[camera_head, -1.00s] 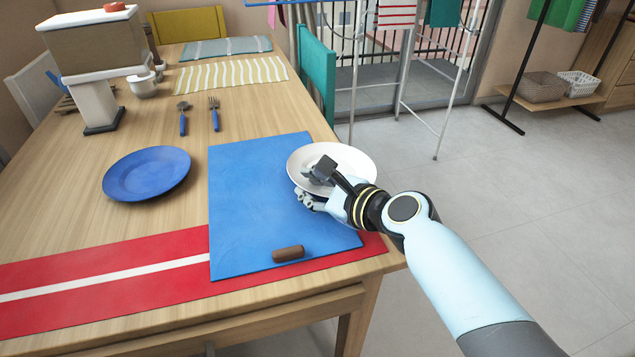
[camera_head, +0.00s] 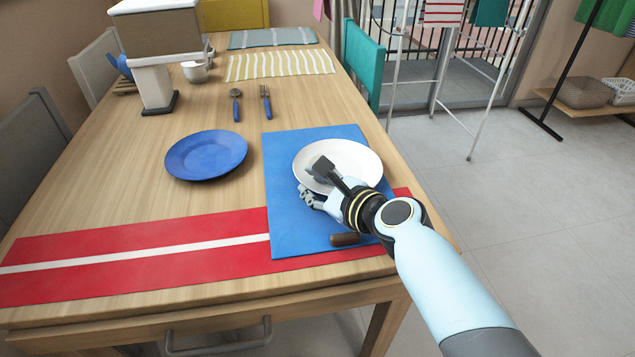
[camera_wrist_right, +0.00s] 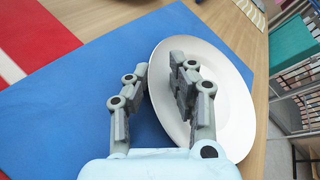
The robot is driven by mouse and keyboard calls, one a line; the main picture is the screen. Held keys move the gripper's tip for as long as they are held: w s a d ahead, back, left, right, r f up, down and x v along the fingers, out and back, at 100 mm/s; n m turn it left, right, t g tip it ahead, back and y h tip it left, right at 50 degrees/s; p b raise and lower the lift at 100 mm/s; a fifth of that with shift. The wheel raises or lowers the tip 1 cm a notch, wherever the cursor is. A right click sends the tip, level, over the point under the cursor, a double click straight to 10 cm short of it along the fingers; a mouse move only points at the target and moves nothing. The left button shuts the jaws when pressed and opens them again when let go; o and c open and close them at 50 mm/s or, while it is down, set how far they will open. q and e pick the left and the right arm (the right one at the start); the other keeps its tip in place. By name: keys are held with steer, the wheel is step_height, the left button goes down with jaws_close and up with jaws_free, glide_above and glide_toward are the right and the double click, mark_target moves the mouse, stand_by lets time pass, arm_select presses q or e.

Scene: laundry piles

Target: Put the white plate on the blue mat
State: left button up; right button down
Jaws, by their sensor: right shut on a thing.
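My right gripper (camera_head: 314,184) is shut on the near-left rim of the white plate (camera_head: 352,158). The plate is over the right part of the blue mat (camera_head: 290,165); I cannot tell whether it touches the mat. In the right wrist view, one finger is over the inside of the white plate (camera_wrist_right: 235,105) and the other is beyond its left edge, over the blue mat (camera_wrist_right: 60,115). My left gripper is not in view.
A blue plate (camera_head: 206,156) lies left of the mat. A brown roll-shaped object (camera_head: 345,239) lies at the mat's near edge. A red runner with a white stripe (camera_head: 140,262) runs along the table's front. A spoon (camera_head: 236,105) and fork (camera_head: 266,102) lie farther back.

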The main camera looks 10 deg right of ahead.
steer(key=shift+s+a+f, duration=0.1)
steer(key=c, duration=1.1)
jaws_free()
steer(key=v, duration=1.2)
